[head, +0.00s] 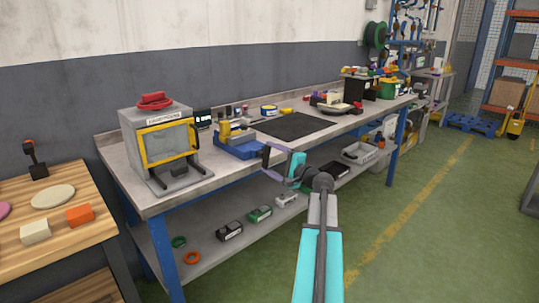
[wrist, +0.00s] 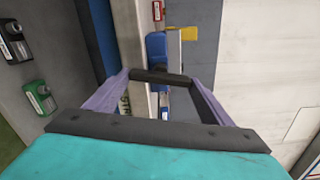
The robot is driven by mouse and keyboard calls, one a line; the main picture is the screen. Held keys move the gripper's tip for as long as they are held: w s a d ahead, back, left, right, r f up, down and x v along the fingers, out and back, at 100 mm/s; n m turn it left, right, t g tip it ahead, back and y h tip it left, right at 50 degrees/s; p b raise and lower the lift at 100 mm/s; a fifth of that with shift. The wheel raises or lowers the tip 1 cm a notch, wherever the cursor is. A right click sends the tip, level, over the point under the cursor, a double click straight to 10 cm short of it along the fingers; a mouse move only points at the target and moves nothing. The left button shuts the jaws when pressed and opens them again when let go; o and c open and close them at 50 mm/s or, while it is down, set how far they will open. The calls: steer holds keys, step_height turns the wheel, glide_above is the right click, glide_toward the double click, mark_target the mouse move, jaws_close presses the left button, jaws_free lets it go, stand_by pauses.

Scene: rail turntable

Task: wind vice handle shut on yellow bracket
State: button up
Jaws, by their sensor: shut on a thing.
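The blue vice (head: 240,150) sits on the workbench near its front edge, and it also shows in the wrist view (wrist: 156,47). The yellow bracket (head: 224,131) stands at the vice jaws, and its yellow end shows beside a pale metal jaw in the wrist view (wrist: 182,33). I cannot tell whether the jaws touch it. My gripper (head: 268,151), with purple fingers, is at the front of the vice. It is shut on the dark bar of the vice handle (wrist: 160,77), which lies across the fingertips. The fingers partly hide the screw.
A grey machine with a yellow-framed window (head: 167,143) stands left of the vice. A dark mat (head: 293,126) lies to its right on the bench (head: 200,188). Boxes and rings lie on the lower shelf (head: 215,262). The green floor (head: 390,240) to the right is clear.

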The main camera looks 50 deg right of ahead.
steer(key=m+p, duration=0.4)
steer(key=m, duration=0.1)
steer(key=m+p, duration=0.3)
steer(key=shift+w+r, duration=0.1)
steer(key=shift+r, duration=0.15)
steer(key=m+p, duration=0.4)
steer(key=shift+a+f+m+p, duration=0.1)
steer(key=shift+a+m+p, duration=0.05)
steer(key=shift+m+p, duration=0.2)
steer(key=m+p, duration=0.3)
steer(key=shift+m+p, duration=0.35)
steer(key=m+p, duration=0.4)
steer(key=shift+a+m+p, duration=0.15)
steer(key=shift+m+p, duration=0.15)
steer(key=m+p, duration=0.3)
steer(key=p, duration=0.1)
steer(key=shift+a+m, duration=0.1)
steer(key=shift+m, duration=0.2)
steer(key=m+p, duration=0.4)
steer(key=shift+a+m+p, duration=0.1)
steer(key=shift+m+p, duration=1.7)
steer(key=shift+m, duration=0.2)
